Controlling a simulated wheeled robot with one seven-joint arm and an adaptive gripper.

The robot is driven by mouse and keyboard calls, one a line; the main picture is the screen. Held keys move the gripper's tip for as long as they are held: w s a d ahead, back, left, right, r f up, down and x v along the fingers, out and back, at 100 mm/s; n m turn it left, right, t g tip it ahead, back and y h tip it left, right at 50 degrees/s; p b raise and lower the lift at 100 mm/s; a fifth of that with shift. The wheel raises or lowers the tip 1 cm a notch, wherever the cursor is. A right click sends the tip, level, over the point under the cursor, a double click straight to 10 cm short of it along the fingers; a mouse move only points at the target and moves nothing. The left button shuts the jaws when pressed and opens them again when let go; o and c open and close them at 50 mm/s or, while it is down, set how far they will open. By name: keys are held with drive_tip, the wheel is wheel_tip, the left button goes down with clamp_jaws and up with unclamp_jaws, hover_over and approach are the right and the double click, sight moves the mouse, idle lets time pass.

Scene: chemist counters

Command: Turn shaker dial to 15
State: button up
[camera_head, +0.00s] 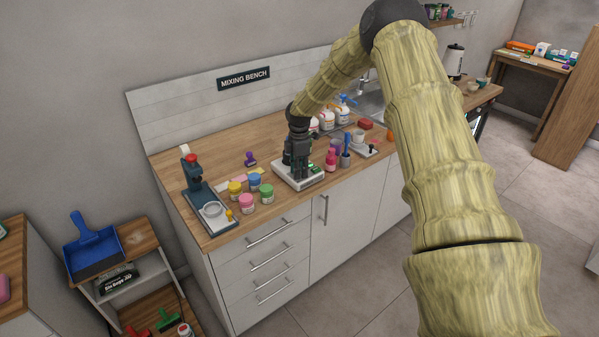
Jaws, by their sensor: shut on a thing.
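A white, flat, box-like device (293,182) that looks like the shaker sits on the wooden bench top under the "MIXING BENCH" sign. A bit of green shows on its top right. My gripper (299,174) is dark and points straight down onto the device. It is shut at the device's top, and its fingers hide what they hold. The dial itself and any numbers are hidden behind the gripper or too small to make out. My arm reaches in from the right and bends down over the bench.
Left of the device are several small colored jars (254,180), a purple stamp-like thing (250,158) and a red-topped press-like stand (193,180). White bottles stand behind.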

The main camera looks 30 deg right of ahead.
drive_tip(key=m+b, duration=0.1)
drive_tip(key=m, duration=0.2)
drive_tip(key=shift+w+m, duration=0.1)
drive_tip(key=shift+m, duration=0.2)
drive_tip(key=m+b, duration=0.1)
drive_tip(key=m, duration=0.2)
drive_tip(key=shift+m, duration=0.3)
drive_tip(key=m+b, duration=0.1)
drive_tip(key=m, duration=0.5)
drive_tip(key=shift+r, duration=0.1)
drive_tip(key=m, duration=0.9)
drive_tip(key=shift+w+r+m+b, duration=0.1)
drive_tip(key=shift+m+b, duration=0.2)
drive_tip(key=shift+d, duration=0.1)
drive_tip(key=o, duration=0.9)
drive_tip(key=shift+o, duration=0.7)
